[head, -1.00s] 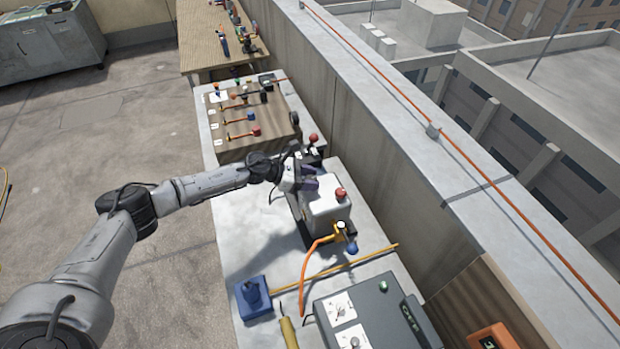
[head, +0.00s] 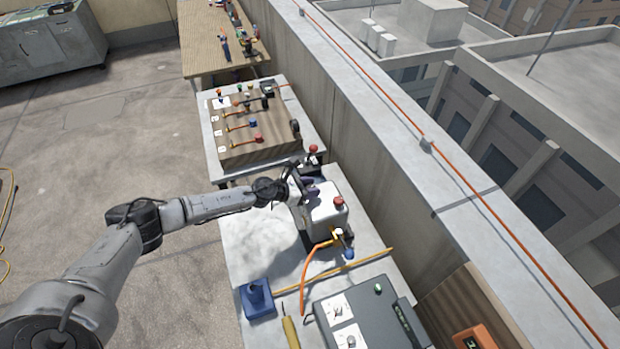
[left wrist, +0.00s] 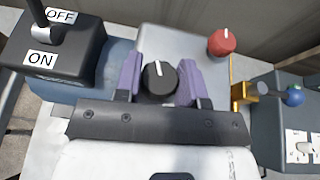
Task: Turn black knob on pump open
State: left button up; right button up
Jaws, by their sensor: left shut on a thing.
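The pump (head: 326,212) is a light grey box on the grey table, with a red knob (head: 339,202) on top. My left gripper (head: 308,186) is at the pump's far-left side. In the left wrist view, the black knob (left wrist: 159,78) with a white pointer line sits between the purple fingers of my left gripper (left wrist: 158,84). The fingers are shut on it, one on each side. The pointer stands nearly straight up in that view. The red knob also shows in the left wrist view (left wrist: 222,42). The head view hides the black knob behind the gripper. My right gripper is not in view.
A black switch box (left wrist: 62,50) marked OFF and ON stands beside the pump. A brass fitting with a blue handle (head: 348,253) and an orange hose (head: 306,270) are at the pump's near side. A grey control box (head: 368,315) and a blue block (head: 257,298) stand nearer.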

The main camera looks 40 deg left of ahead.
pick_arm(q)
jog(key=n+y+p, duration=0.2)
jog(key=p, duration=0.1)
jog(key=n+y+p, duration=0.2)
jog(key=y+p, duration=0.1)
jog(key=n+t+y+p, duration=0.1)
jog(key=n+y+p, duration=0.1)
jog(key=p, duration=0.2)
jog(key=shift+d+r+n, duration=0.2)
jog(key=shift+r+n, duration=0.05)
jog(key=shift+n, duration=0.05)
jog(key=shift+n+y+p, duration=0.35)
jog(key=shift+n+y, duration=0.05)
jog(key=shift+y, duration=0.4)
jog(key=n+y, duration=0.1)
jog(key=n+g+y+p, duration=0.1)
jog(key=shift+f+n+y, duration=0.2)
jog(key=shift+n+y, duration=0.1)
jog(key=shift+y, duration=0.1)
jog(key=shift+f+n+g+y, duration=0.1)
jog(key=shift+n+g+y, duration=1.3)
jog(key=shift+n+y, duration=0.5)
jog(key=shift+a, duration=0.1)
jog(key=o, duration=0.9)
jog(key=shift+o, duration=0.2)
